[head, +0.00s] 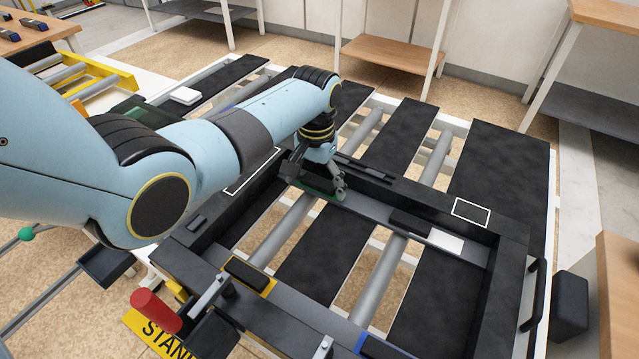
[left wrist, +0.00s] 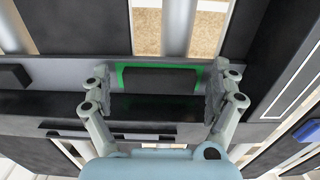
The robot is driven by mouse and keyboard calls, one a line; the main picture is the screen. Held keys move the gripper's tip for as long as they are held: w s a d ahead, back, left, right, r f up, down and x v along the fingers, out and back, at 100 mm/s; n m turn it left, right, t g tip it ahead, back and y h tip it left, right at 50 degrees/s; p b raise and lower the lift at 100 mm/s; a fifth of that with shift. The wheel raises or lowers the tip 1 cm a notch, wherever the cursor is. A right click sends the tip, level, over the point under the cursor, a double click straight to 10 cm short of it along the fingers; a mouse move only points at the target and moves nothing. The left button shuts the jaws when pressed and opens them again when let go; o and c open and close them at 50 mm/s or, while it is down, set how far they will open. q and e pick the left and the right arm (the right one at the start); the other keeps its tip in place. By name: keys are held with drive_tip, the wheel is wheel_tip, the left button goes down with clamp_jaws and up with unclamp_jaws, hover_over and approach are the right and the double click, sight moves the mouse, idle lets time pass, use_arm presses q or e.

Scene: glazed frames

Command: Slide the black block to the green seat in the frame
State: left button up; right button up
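The black frame (head: 400,190) lies over rollers and dark slats. My left gripper (head: 322,190) reaches down into its far rail. The green seat (head: 305,184) shows as a thin green edge under the gripper; in the left wrist view the green seat (left wrist: 121,76) borders a black block (left wrist: 160,80) on its left, top and right. My left gripper (left wrist: 160,88) is open, one finger on each side of the block, with small gaps visible. In the head view the gripper mostly hides this block. My right gripper is not in view.
A white patch (head: 446,241) lies farther right in the same rail, beside a dark piece (head: 408,222). A yellow-edged dark block (head: 248,274) is on the near rail. A black handle (head: 537,293) projects at the right.

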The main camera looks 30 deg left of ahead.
sight(317, 185)
use_arm(q)
drive_tip(key=shift+r, duration=0.5)
wheel_tip(317, 185, up, 11)
drive_tip(key=shift+s+f, duration=0.1)
